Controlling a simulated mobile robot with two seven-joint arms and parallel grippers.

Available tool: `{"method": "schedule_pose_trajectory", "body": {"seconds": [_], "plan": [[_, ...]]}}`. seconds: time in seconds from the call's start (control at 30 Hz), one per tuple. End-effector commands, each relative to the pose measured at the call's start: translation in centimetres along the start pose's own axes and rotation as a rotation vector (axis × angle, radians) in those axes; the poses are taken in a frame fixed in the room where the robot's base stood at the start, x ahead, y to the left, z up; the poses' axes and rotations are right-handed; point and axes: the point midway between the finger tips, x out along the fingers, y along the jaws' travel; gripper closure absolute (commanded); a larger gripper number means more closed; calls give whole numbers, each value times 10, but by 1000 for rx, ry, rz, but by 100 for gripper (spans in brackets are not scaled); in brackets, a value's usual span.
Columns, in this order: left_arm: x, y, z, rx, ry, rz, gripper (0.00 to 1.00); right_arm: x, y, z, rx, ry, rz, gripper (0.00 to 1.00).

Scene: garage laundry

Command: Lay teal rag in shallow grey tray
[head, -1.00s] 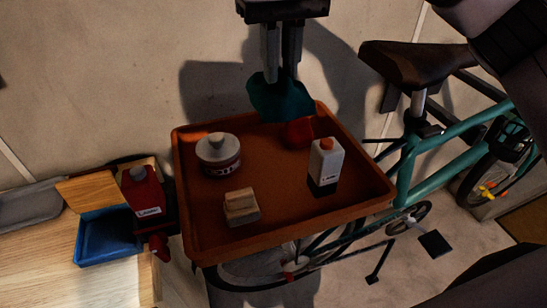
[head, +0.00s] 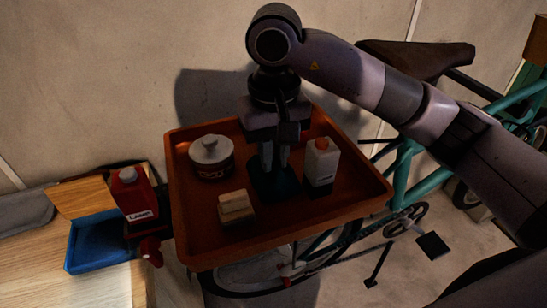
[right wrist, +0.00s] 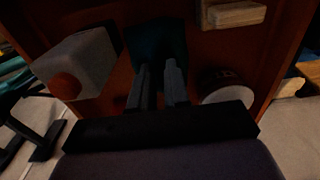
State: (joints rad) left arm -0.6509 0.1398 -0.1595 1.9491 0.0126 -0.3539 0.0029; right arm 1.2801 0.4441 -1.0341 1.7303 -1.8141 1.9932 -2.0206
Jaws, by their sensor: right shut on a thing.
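The teal rag (head: 270,184) is dark and hangs between the fingers of my right gripper (head: 273,166), which is shut on it. The rag is low over the middle of an orange-brown tray; whether it touches the tray floor I cannot tell. In the right wrist view the rag (right wrist: 157,42) shows just beyond the fingertips (right wrist: 158,72). A shallow grey tray (head: 28,210) lies on the wooden bench at the far left, partly cut off by the picture edge. My left gripper is not in view.
The orange-brown tray (head: 212,257) holds a lidded pot (head: 211,157), a wooden block (head: 236,206) and a white carton (head: 321,162) close to the gripper. A red bottle (head: 133,195) and a blue bin (head: 98,245) stand on the bench. A bicycle (head: 405,165) is behind right.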

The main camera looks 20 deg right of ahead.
Motion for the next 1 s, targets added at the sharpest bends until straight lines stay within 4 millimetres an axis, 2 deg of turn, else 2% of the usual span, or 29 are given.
{"method": "schedule_pose_trajectory", "body": {"seconds": [0.1,0.53,0.57,0.6,0.63,1.0], "plan": [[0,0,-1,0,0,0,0,11,0,1,0,0,-1,100],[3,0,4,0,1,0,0,18,0,0,0,2,-1,100],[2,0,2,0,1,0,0,16,0,0,0,2,-1,74],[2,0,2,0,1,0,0,16,0,0,0,2,-1,61],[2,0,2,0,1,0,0,16,0,0,0,2,-1,58],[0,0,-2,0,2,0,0,12,0,0,1,1,0,58]]}}
